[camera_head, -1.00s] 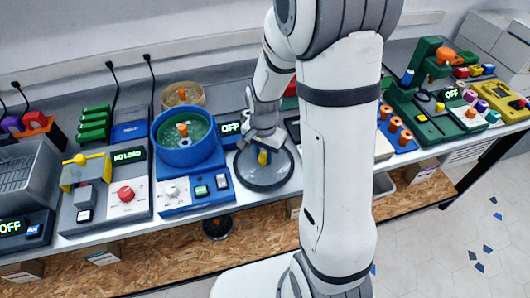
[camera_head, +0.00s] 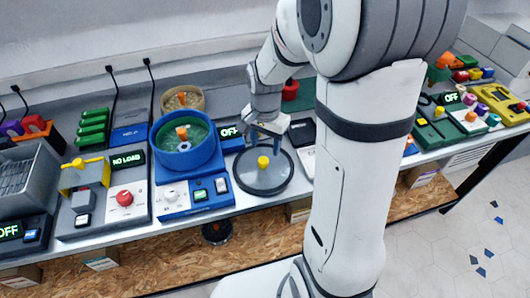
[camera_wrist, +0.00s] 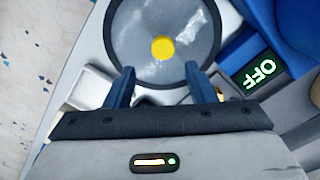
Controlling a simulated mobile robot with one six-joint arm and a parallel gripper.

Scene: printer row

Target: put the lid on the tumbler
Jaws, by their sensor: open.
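The lid (camera_head: 263,182) is a round grey disc with a dark rim and a yellow knob (camera_head: 263,162). It lies flat on the bench, just right of the tumbler. The tumbler (camera_head: 185,157) is a blue bowl on a blue base with a dial and buttons; its top is open, showing green contents and an orange centre post. My gripper (camera_head: 266,138) is open and empty, above and behind the knob, apart from it. In the wrist view the lid (camera_wrist: 137,35) is beyond my two blue fingers (camera_wrist: 160,72), with the knob uncovered between their lines.
A round tan bowl (camera_head: 183,98) stands behind the tumbler. A display reading OFF (camera_wrist: 261,73) is between tumbler and lid. Left of the tumbler is a grey NO LOAD unit (camera_head: 125,180). The bench's front edge runs close before the lid. My arm hides bench to the right.

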